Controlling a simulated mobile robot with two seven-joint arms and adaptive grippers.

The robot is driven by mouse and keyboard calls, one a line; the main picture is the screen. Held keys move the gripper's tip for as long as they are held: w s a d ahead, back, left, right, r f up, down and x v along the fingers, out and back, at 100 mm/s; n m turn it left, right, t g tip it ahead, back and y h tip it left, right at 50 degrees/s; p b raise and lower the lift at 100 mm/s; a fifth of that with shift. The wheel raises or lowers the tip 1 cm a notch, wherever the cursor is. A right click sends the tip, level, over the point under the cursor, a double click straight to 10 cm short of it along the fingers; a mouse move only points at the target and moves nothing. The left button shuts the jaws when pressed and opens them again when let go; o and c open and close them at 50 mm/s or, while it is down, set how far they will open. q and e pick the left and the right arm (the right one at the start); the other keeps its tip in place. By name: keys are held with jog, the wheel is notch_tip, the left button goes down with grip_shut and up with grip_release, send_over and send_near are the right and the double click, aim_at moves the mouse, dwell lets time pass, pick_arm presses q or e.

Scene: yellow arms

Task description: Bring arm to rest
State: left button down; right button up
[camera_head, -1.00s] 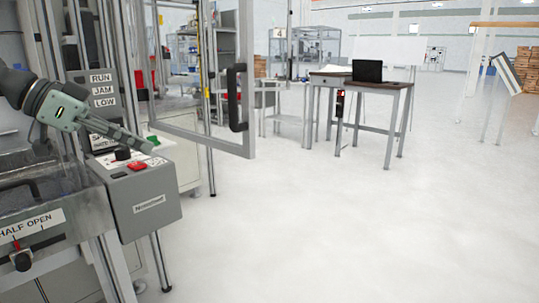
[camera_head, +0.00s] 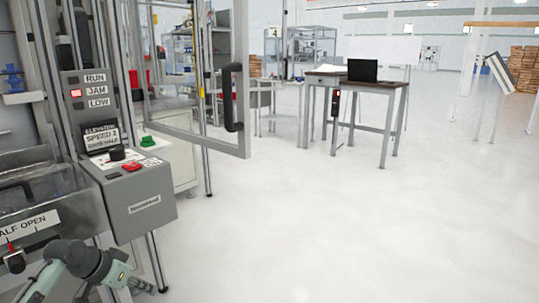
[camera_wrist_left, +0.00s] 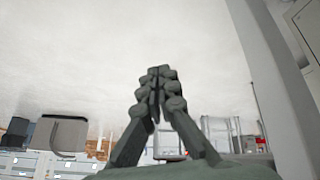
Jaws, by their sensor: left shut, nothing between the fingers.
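My left gripper (camera_head: 138,284) is low at the bottom left of the head view, in front of and below the grey control box of the machine. It is shut and empty. In the left wrist view its two dark fingers (camera_wrist_left: 158,78) meet at the tips with nothing between them. Beyond them that view shows pale floor and, upside down, distant furniture. My left arm (camera_head: 60,260) comes in from the bottom left corner. My right gripper is in neither view.
The grey control box (camera_head: 140,200) with red and green buttons stands just above my left arm. An open framed door (camera_head: 246,110) with a dark handle (camera_head: 233,97) juts out behind it. A table (camera_head: 370,84) with a black laptop (camera_head: 363,70) stands farther back. The floor (camera_head: 350,220) is clear.

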pick_arm(q)
jog(key=s+a+f+n+g+y, duration=0.1)
jog(key=s+a+f+y, duration=0.1)
jog(key=s+a+f, duration=0.45)
jog(key=s+a+f+y, duration=0.2)
jog(key=s+a+f, duration=0.15)
jog(key=f, duration=0.55)
jog(key=s+a+f+m+g+y, duration=0.15)
jog(key=s+a+f, duration=0.3)
jog(key=s, duration=0.55)
jog(key=s+a+f+y, duration=0.3)
jog(key=s+f, duration=0.3)
jog(key=s, duration=0.3)
jog(key=s+d+f+n+h, duration=0.1)
jog(key=d+f, duration=0.1)
jog(key=d, duration=0.8)
jog(key=s+d+f+n+h, duration=0.1)
jog(key=d+f+n+h, duration=0.1)
jog(key=d, duration=0.8)
jog(key=shift+s+f, duration=0.4)
jog(key=shift+f, duration=0.3)
